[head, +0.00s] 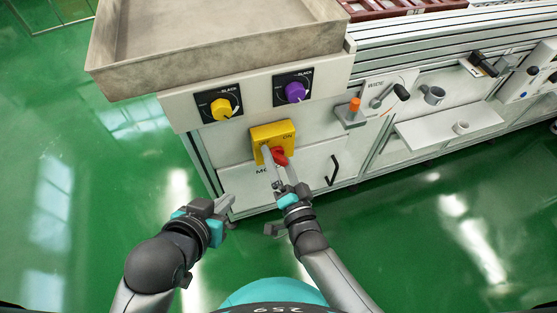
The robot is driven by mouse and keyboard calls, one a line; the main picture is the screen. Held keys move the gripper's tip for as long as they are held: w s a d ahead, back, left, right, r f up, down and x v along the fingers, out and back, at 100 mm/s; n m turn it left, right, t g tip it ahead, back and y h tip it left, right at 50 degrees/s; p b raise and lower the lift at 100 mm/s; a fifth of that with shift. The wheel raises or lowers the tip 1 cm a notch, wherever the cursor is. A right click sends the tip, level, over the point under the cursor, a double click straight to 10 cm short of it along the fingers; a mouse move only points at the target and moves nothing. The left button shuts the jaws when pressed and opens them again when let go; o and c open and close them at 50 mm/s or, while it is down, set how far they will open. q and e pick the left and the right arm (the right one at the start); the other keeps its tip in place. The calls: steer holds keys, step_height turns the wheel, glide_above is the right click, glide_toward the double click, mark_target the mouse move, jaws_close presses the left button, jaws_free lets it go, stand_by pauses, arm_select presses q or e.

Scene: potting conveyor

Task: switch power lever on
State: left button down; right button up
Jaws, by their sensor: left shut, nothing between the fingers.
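The power switch is a yellow box (272,133) on the front of the machine cabinet, marked "ON" at its right side. Its red lever (280,157) is at the lower part of the box and is partly hidden by my fingers. My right gripper (277,161) is up at the lever, with one finger on each side of the red part and a gap between them. Whether the fingers touch the lever cannot be told. My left gripper (230,201) is shut and empty, lower and to the left, away from the cabinet.
A yellow knob (221,108) and a purple knob (296,92) sit above the switch, under a large tray (200,62). A black door handle (333,170) is to the right of the switch. An orange-topped part (354,105) stands further right. The green floor (440,240) is clear.

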steer(key=c, duration=1)
